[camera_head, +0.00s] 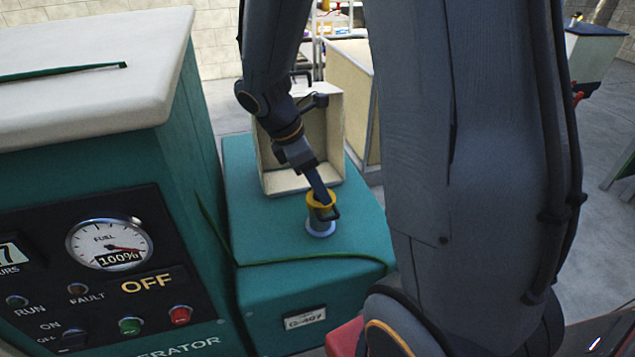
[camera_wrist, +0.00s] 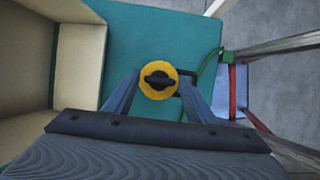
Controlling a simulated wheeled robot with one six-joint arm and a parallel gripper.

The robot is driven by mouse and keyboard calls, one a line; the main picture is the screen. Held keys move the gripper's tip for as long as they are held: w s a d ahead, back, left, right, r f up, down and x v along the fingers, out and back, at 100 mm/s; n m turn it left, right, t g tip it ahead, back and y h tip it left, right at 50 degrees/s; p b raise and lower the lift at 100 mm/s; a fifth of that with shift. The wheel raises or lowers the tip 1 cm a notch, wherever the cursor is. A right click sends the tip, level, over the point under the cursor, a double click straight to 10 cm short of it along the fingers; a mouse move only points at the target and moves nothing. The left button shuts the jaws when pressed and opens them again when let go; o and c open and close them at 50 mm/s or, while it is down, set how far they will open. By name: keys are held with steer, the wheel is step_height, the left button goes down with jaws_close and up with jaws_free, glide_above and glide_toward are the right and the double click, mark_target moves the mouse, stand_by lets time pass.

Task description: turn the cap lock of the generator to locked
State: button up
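The generator (camera_head: 185,130) is teal with a pale top, at the left of the head view. Its filler neck (camera_head: 320,226) stands on a lower teal deck. The round yellow cap (camera_head: 314,199) sits on the neck; in the wrist view the cap (camera_wrist: 158,93) carries a dark bar handle (camera_wrist: 158,79) lying roughly crosswise. A black bent bar (camera_wrist: 187,73) is at its right. My gripper (camera_head: 321,193) is down at the cap. In the wrist view my gripper's fingers (camera_wrist: 160,84) stand either side of it, very close to its rim. I cannot tell whether they touch it.
An open beige box-shaped cover (camera_head: 333,135) stands just behind the cap. The generator panel reads OFF, with the fuel gauge (camera_head: 110,244) at 100%. The generator's tall side wall is close at left.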

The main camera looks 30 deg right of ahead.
steer(key=c, duration=0.7)
steer(key=shift+c, duration=0.2)
steer(key=shift+m+p, duration=0.35)
steer(key=shift+m, duration=0.15)
steer(key=m+g+p, duration=0.1)
steer(key=m+p, duration=0.1)
steer(key=shift+w+d+r+m+g, duration=0.1)
steer(key=shift+m+g, duration=0.2)
steer(key=shift+m, duration=0.1)
steer(key=m+g+y+p, duration=0.1)
steer(key=m+p, duration=0.1)
steer(key=m, duration=0.1)
steer(key=shift+w+d+m, duration=0.1)
steer(key=shift+m, duration=0.3)
steer(key=m+y+p, duration=0.1)
steer(key=m, duration=0.1)
steer(key=m+g+y+p, duration=0.1)
steer(key=m, duration=0.2)
steer(key=shift+w+d, duration=0.1)
steer(key=shift+d, duration=0.05)
steer(key=m+y+p, duration=0.1)
steer(key=m+y, duration=0.1)
steer(key=m, duration=0.3)
steer(key=shift+d, duration=0.1)
steer(key=shift+m+p, duration=0.3)
